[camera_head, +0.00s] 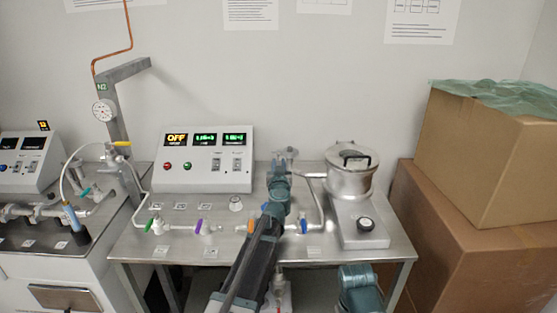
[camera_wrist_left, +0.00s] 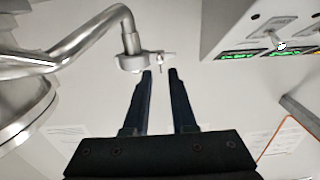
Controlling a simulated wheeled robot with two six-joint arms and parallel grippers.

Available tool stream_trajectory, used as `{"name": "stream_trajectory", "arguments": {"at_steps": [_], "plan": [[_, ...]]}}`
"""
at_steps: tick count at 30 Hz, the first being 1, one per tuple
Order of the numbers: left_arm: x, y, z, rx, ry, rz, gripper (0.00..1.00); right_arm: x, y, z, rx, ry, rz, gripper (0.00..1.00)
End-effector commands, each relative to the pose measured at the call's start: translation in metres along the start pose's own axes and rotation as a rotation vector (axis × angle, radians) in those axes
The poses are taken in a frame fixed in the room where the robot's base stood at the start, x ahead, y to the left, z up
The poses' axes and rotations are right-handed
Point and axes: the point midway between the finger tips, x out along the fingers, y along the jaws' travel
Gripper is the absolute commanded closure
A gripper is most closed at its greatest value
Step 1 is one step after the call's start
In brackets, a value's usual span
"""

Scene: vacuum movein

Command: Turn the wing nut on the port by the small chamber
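The small chamber (camera_head: 349,178) is a round metal pot with a black-handled lid, at the right of the bench. A metal pipe runs left from it to the port clamp (camera_wrist_left: 131,63), seen close up in the left wrist view. The small wing nut (camera_wrist_left: 162,58) sticks out from the clamp's side. My left gripper (camera_wrist_left: 160,73) is open and empty, its two dark fingertips just short of the wing nut, roughly in line with it. In the head view my left gripper (camera_head: 283,166) reaches the port and hides much of it. My right gripper is out of view.
A black-knobbed base (camera_head: 360,239) stands below the chamber. Cardboard boxes (camera_head: 490,160) fill the right side.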

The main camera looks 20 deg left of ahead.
Motion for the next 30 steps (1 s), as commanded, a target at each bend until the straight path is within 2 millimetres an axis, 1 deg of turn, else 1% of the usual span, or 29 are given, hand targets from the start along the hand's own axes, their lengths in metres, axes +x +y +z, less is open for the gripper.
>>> {"name": "stream_trajectory", "arguments": {"at_steps": [1,3,7,15,16,18,20,30], "plan": [[0.015,0.001,0.0,0.0,0.0,-0.001,0.76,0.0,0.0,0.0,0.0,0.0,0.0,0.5],[0.026,0.0,0.0,0.0,0.0,-0.001,0.76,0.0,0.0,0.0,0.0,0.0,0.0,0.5],[0.036,0.0,0.0,0.0,0.0,-0.001,0.76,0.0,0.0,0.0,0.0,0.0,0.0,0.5],[0.037,-0.001,0.0,0.0,0.0,-0.001,0.76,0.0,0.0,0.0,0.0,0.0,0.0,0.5],[0.037,-0.001,0.0,0.0,0.0,-0.001,0.77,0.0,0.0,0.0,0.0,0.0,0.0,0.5],[0.037,-0.001,0.0,0.0,0.0,0.0,0.9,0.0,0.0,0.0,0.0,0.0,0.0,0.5],[0.037,-0.001,0.0,0.0,0.0,-0.001,1.0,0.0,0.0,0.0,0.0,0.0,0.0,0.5],[0.037,-0.001,0.0,-0.004,0.0,-0.001,1.0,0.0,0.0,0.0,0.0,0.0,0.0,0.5]]}}
